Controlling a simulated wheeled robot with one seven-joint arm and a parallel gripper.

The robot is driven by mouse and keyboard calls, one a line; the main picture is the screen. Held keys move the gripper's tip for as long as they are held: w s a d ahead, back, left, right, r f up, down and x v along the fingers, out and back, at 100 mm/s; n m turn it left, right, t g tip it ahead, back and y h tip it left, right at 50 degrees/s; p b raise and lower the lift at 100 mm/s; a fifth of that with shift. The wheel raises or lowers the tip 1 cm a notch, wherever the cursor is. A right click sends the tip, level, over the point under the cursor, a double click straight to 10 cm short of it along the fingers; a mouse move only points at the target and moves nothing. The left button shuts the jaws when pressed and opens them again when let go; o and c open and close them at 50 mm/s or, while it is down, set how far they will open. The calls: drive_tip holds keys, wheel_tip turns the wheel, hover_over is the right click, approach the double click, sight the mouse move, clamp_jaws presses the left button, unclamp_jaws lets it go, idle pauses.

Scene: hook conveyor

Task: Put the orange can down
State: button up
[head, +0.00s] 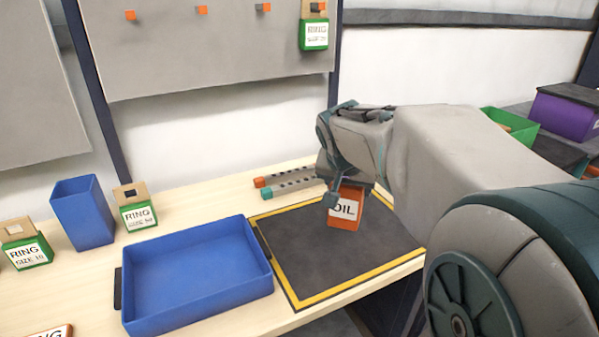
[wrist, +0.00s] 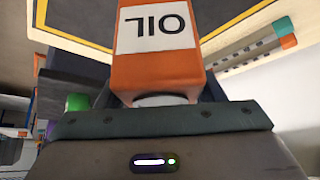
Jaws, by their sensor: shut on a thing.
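The orange can (head: 346,222) has a white label reading OIL. In the head view it is upright over the dark mat (head: 300,262) with the yellow border, near the mat's back right part. I cannot tell whether its base touches the mat. My gripper (head: 333,192) is shut on the upper part of the can, and my arm comes in from the right. In the wrist view the orange can (wrist: 157,65) fills the middle, its label upside down, with the gripper's dark edge in front. The fingertips are mostly hidden.
A blue tray (head: 197,275) stands left of the mat. A blue bin (head: 83,213) and green RING boxes (head: 137,212) are farther left. Two perforated bars (head: 290,180) lie behind the mat. A board with orange hooks (head: 201,10) stands behind. The mat's front left is clear.

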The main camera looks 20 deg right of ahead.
drive_tip(key=shift+w+f, duration=0.3)
drive_tip(key=shift+w, duration=0.2)
drive_tip(key=shift+w+f, duration=0.25)
drive_tip(key=shift+w, duration=0.2)
drive_tip(key=shift+f+b, duration=0.35)
drive_tip(key=shift+f, duration=1.55)
drive_tip(key=shift+f, duration=0.15)
drive_tip(key=o, duration=1.3)
drive_tip(key=shift+c, duration=0.2)
drive_tip(key=p+v, duration=0.1)
drive_tip(key=v, duration=1)
drive_tip(key=s+a+f+n+g+y, duration=0.1)
drive_tip(key=s+a+f+n, duration=0.1)
drive_tip(key=s+f, duration=0.2)
drive_tip(key=s+a+f+n+g+y, duration=0.1)
drive_tip(key=s+a+f+n, duration=0.1)
drive_tip(key=s+f, duration=0.3)
drive_tip(key=s+a+f+n+g+y, duration=0.1)
drive_tip(key=s+a+f+n, duration=0.1)
drive_tip(key=s+f, duration=0.3)
drive_tip(key=shift+s+a+f+n+y, duration=0.1)
drive_tip(key=shift+s+a+n+y, duration=0.3)
drive_tip(key=shift+s+a, duration=0.2)
